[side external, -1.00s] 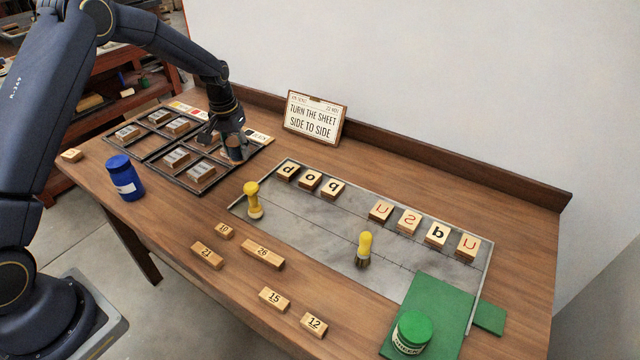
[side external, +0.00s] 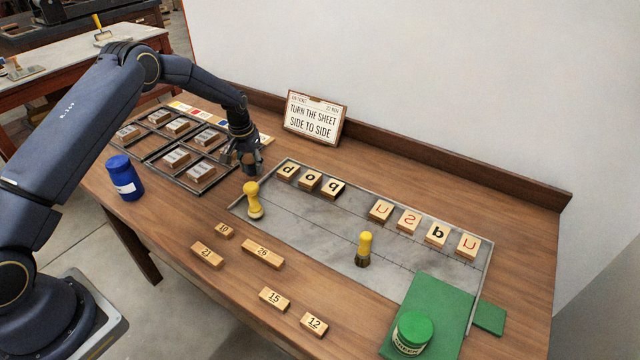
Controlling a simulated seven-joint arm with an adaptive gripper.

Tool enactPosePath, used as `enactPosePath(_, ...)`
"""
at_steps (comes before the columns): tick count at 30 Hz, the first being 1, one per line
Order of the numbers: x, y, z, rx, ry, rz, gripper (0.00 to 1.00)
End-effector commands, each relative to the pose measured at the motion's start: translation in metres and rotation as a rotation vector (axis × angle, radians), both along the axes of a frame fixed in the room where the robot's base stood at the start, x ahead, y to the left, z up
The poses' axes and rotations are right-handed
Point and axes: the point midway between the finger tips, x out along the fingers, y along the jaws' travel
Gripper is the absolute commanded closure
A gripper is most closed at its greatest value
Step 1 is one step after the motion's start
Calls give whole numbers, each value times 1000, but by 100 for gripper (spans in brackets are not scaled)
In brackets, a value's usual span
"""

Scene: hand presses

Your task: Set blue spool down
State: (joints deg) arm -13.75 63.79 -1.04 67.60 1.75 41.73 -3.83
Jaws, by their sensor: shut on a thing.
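My gripper (side external: 251,166) points down beside the upper left corner of the grey slab (side external: 300,215), just right of the divided tray. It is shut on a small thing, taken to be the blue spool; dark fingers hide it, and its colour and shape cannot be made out. I cannot tell whether it touches the table. No other blue spool shows. A blue jar (side external: 125,178) with a white label stands at the table's left edge.
The divided tray (side external: 150,160) holds several labelled blocks. A yellow-handled tool (side external: 253,200) stands close in front of my gripper, another (side external: 364,247) on the slab. Letter blocks (side external: 309,181) line the slab's back. A sign (side external: 315,118) stands behind. Bare wood lies right of my gripper.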

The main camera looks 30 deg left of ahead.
Motion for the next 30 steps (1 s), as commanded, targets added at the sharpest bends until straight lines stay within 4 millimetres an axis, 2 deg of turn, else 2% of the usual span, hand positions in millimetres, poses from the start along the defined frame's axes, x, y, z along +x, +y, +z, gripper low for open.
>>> enactPosePath(13,0,0,-11,0,-1,0,91)
enactPosePath(14,0,0,-11,0,0,0,58)
enactPosePath(18,0,0,-11,0,0,0,44)
enactPosePath(21,0,0,-11,0,0,0,36)
enactPosePath(30,0,0,-9,0,0,0,36)
